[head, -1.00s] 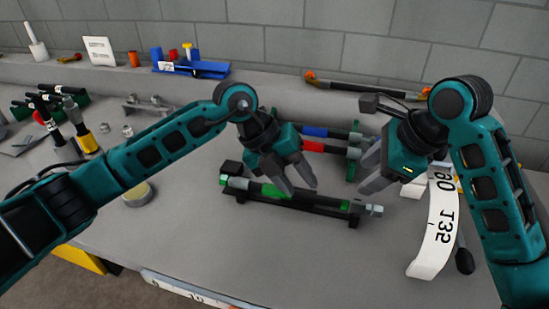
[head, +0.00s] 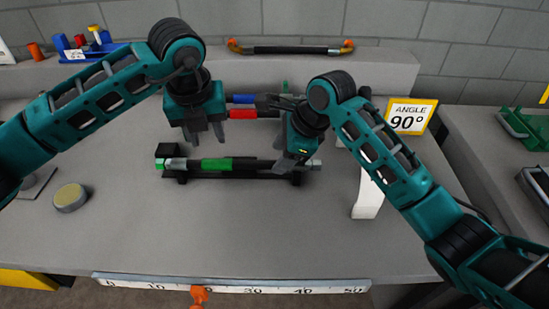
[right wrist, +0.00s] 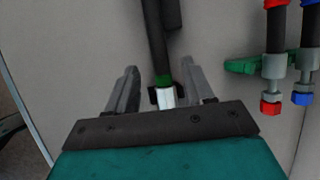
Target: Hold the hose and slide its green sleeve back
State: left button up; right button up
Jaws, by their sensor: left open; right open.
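The dark hose (head: 252,165) lies across a low black holder (head: 182,178). A wide green sleeve (head: 217,164) is around its left-middle part. In the right wrist view the hose (right wrist: 157,45) has a green band (right wrist: 163,79) beside its silver end fitting (right wrist: 167,97). My left gripper (head: 205,141) is open and empty, with fingers pointing down just behind and above the hose near the green sleeve. My right gripper (head: 288,168) is open at the hose's right end; its fingers stand on either side of the hose end, apart from it, and hide part of it.
A white curved scale strip (head: 369,196) and a 90° angle sign (head: 408,116) stand to the right. A ruler (head: 240,288) runs along the front edge; the bench before the hose is clear.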

aim_at(274, 162)
jog(key=shift+x, duration=1.65)
jog(key=shift+c, duration=0.5)
grip_shut()
